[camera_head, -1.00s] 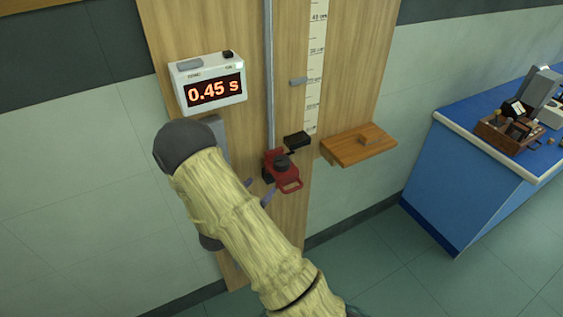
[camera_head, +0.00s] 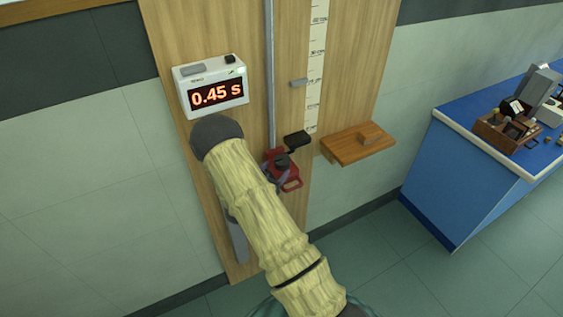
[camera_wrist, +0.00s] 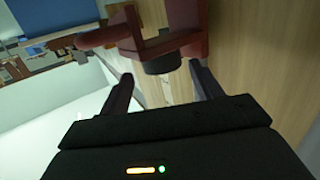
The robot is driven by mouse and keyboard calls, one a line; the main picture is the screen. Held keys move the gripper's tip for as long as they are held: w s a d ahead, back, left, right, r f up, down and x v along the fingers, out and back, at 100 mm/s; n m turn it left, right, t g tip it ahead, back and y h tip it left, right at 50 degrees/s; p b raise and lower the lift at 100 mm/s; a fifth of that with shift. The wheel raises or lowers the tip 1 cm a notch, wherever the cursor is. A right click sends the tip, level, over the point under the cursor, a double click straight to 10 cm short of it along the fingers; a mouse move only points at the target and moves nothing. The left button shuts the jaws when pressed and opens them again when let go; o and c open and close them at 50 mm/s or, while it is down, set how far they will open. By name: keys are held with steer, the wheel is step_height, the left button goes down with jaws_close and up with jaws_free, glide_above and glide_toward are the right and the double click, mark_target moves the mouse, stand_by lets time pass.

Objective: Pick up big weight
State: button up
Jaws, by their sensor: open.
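A dark cylinder (camera_head: 282,161), which looks like the big weight, sits in a red holder (camera_head: 292,184) low on the metal rail of the wooden wall board. In the wrist view the dark cylinder (camera_wrist: 162,63) shows just ahead of my gripper (camera_wrist: 161,78), roughly between the fingertips, with the red holder (camera_wrist: 187,20) around and beyond it. My gripper is open and empty. I cannot tell whether a finger touches the cylinder. In the head view my arm hides most of the gripper.
A timer (camera_head: 212,90) reading 0.45 s is mounted left of the rail (camera_head: 270,80). A black block (camera_head: 297,139) sticks out just above the holder. A wooden shelf (camera_head: 355,149) juts out to the right. A blue bench (camera_head: 465,170) with instruments stands farther right.

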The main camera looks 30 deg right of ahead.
mark_target(279, 164)
steer(key=w+d+p, duration=0.2)
steer(key=d, duration=0.1)
steer(key=shift+r, duration=0.2)
steer(key=shift+w+d+f, duration=0.1)
steer(key=shift+w+d, duration=0.15)
steer(key=shift+d, duration=0.1)
steer(key=shift+w+f, duration=0.2)
steer(key=shift+r, duration=0.1)
steer(key=c, duration=0.9)
step_height(279, 164, up, 10)
steer(key=b, duration=0.2)
steer(key=shift+b, duration=0.4)
